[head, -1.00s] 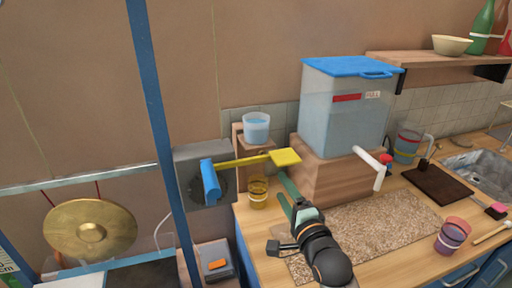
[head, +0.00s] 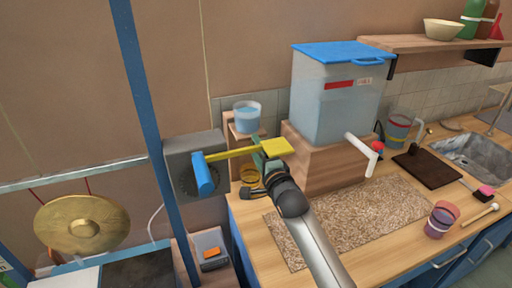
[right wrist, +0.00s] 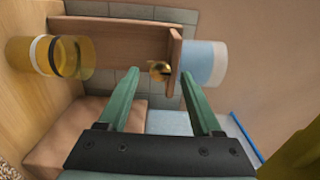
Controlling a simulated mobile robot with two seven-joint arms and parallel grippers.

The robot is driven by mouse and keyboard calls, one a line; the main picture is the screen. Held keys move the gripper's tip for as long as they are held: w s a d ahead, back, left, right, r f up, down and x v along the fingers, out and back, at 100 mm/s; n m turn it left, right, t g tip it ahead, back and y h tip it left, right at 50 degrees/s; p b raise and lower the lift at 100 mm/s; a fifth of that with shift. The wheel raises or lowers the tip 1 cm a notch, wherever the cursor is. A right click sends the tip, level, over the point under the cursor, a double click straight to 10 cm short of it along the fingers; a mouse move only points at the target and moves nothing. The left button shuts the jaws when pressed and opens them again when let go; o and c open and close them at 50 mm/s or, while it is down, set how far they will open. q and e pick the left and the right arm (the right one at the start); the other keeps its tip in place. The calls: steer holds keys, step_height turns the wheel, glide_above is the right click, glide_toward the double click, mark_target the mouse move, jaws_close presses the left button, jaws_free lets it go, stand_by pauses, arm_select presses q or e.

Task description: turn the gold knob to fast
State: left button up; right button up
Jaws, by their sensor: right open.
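The gold knob (right wrist: 158,70) is a small shiny round knob on the wooden stand (right wrist: 110,35), seen in the right wrist view. My right gripper (right wrist: 160,74) is open, with its two green fingers apart. The knob shows between the fingertips in that view; I cannot tell how much depth separates them, and no contact is visible. In the head view the right gripper (head: 258,152) is at the front of the stand, below the light-blue cup (head: 247,117), and the knob is hidden there. No "fast" mark is readable. My left gripper is not in view.
A yellow paddle arm (head: 277,147) with a blue handle (head: 202,174) reaches across near my right gripper. An amber cup (head: 249,174) stands low beside it. A water tank (head: 335,100) on a wooden block (head: 325,165) is to the right. The speckled mat (head: 350,215) is bare.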

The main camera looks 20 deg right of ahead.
steer(key=shift+w, duration=0.6)
jaws_close()
stand_by(0.3)
